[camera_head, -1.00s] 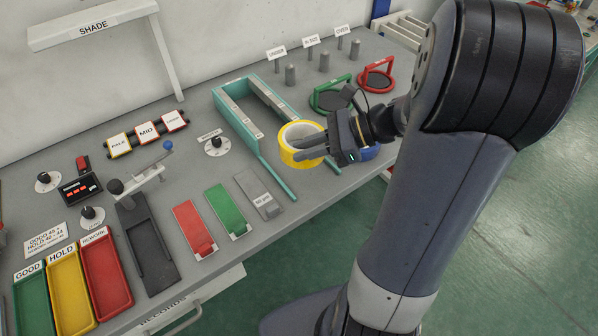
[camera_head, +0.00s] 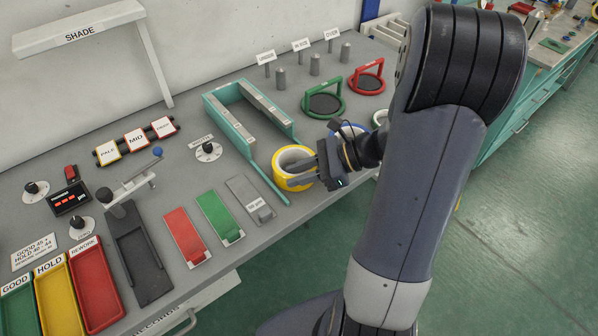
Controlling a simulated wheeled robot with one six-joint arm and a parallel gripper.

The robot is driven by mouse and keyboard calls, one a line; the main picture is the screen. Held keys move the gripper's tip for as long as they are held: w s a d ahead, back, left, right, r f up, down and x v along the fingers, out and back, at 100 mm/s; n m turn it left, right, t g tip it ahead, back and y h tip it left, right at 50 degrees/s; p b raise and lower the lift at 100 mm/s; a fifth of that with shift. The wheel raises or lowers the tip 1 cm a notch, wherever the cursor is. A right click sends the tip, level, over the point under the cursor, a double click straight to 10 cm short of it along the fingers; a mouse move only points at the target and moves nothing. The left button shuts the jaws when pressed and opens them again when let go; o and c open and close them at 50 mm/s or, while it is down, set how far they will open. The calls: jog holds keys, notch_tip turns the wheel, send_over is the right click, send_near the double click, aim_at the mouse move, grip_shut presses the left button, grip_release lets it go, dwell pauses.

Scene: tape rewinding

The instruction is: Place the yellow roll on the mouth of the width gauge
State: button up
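The yellow roll (camera_head: 280,159), a ring with a pale inside, is at the front end of the width gauge, over or at its mouth. My gripper (camera_head: 303,178) reaches it from the right and is shut on its wall. I cannot tell whether the roll touches the table or hangs just above it. The width gauge (camera_head: 268,180) is a teal U-shaped frame with grey strips, and its open end faces the table's front edge. Its long left arm passes just left of the roll. The roll and gripper hide part of its right side.
Green (camera_head: 324,104) and red (camera_head: 367,84) ringed stands are behind my gripper. Red (camera_head: 187,236), green (camera_head: 220,217) and grey (camera_head: 250,200) plates lie left of the gauge.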

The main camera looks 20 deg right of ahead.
jog(key=o, duration=0.3)
jog(key=shift+r, duration=0.1)
jog(key=shift+d+r, duration=0.1)
jog(key=shift+d, duration=0.05)
jog(key=v, duration=1.1)
jog(key=shift+d, duration=0.35)
